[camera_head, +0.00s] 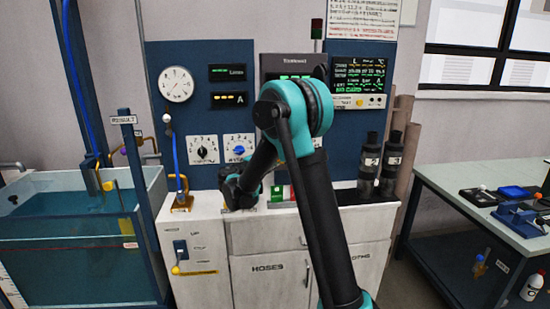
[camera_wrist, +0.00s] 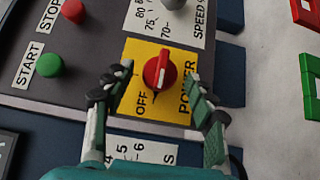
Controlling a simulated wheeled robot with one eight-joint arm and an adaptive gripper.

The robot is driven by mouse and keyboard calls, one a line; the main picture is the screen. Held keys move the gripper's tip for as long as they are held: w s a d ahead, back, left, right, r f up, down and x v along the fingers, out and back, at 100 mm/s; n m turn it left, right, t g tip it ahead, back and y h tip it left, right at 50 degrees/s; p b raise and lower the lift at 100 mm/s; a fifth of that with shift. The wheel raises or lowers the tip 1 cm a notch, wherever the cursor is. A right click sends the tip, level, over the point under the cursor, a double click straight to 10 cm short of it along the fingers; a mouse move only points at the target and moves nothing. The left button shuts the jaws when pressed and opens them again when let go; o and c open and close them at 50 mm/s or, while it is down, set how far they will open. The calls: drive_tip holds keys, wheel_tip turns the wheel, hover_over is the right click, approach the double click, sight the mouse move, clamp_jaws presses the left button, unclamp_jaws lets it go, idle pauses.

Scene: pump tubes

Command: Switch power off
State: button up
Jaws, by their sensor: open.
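A red rotary knob (camera_wrist: 157,72) sits on a yellow plate (camera_wrist: 150,112) in the wrist view. The plate carries the words OFF and POWER. A raised bar with a pale line crosses the knob, running roughly up and down in the picture. My gripper (camera_wrist: 159,78) is open, with one finger to the left of the knob and the other to the right. A gap shows between each finger and the knob; I cannot tell the depth. In the head view the knob is not visible, and my arm blocks part of the panel.
In the wrist view, a green START button (camera_wrist: 48,66), a red STOP button (camera_wrist: 73,10) and a grey SPEED knob (camera_wrist: 173,4) are close by. In the head view, a water tank (camera_head: 85,245) stands left, a white cabinet (camera_head: 265,240) below, and a workbench (camera_head: 470,200) right.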

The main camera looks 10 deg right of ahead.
drive_tip(key=v, duration=1.1)
drive_tip(key=s+d+f+m+g+y, duration=0.2)
drive_tip(key=s+d+f+g, duration=0.1)
drive_tip(key=s+d+f, duration=0.4)
drive_tip(key=s+d+f+m+g+y, duration=0.25)
drive_tip(key=s+d, duration=0.35)
drive_tip(key=d, duration=0.3)
drive_tip(key=s+a+f+m+g+y, duration=0.1)
drive_tip(key=s+f+y, duration=0.3)
drive_tip(key=s, duration=0.6)
drive_tip(key=s+a+f+m+g+y, duration=0.1)
drive_tip(key=s+f+m+g+y, duration=0.1)
drive_tip(key=s+f, duration=0.4)
drive_tip(key=s+m+y, duration=0.1)
drive_tip(key=s+y, duration=0.1)
drive_tip(key=s, duration=0.2)
drive_tip(key=shift+s+a+f+m, duration=0.2)
drive_tip(key=shift+s+f+m, duration=0.05)
drive_tip(key=shift+f+m, duration=0.15)
